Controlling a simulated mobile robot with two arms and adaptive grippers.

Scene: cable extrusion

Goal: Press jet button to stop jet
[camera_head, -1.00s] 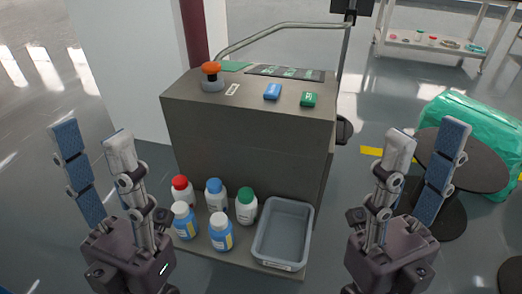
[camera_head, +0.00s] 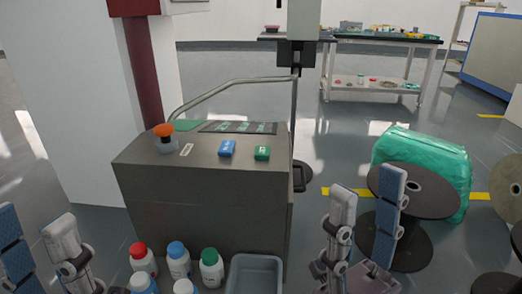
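A grey control cabinet (camera_head: 205,205) stands left of the middle. On its top are an orange mushroom knob (camera_head: 163,130) on a grey base, a blue button (camera_head: 227,148) and a green button (camera_head: 262,153). Their labels are too small to read, so I cannot tell which is the jet button. My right gripper (camera_head: 367,190) is open and empty, with fingers pointing up, right of the cabinet and apart from it. My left gripper (camera_head: 33,222) is open and empty at the lower left, partly cut off by the frame, left of the cabinet.
Several capped bottles (camera_head: 178,262) and a grey bin (camera_head: 254,276) sit at the cabinet's foot. A bent metal rail (camera_head: 225,84) rises behind its top. A dark spool (camera_head: 412,192) and green wrapped bundle (camera_head: 440,160) stand right. A table (camera_head: 390,40) is behind.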

